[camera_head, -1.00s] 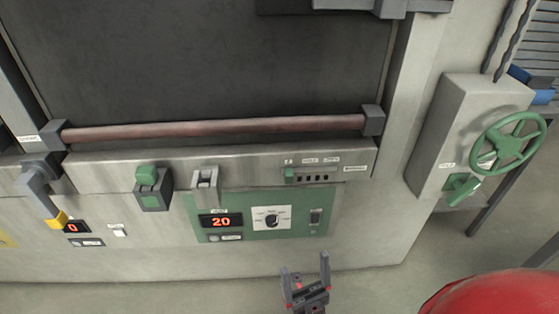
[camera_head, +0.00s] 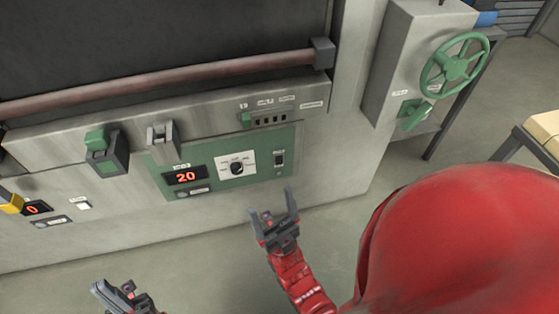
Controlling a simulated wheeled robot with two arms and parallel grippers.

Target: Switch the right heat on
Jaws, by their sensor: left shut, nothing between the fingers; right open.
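A green control panel (camera_head: 217,181) is on the front of the grey machine, with labels too small to read. It holds a red display (camera_head: 185,177) reading 20, a white plate with a black dial (camera_head: 237,168), and a small dark switch (camera_head: 279,158) at its right end. I cannot tell the switch's position. My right gripper (camera_head: 272,204) is open and empty, below the switch in the picture and apart from the panel. My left gripper (camera_head: 103,289) is shut and empty at the bottom left, below the panel.
A second display (camera_head: 36,208) reads 0 at the left. A green-and-grey box control (camera_head: 106,152) and a grey lever (camera_head: 162,141) stick out above the panel. A horizontal bar (camera_head: 180,80) crosses the machine. A green handwheel (camera_head: 455,66) is at the upper right. Floor is clear below.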

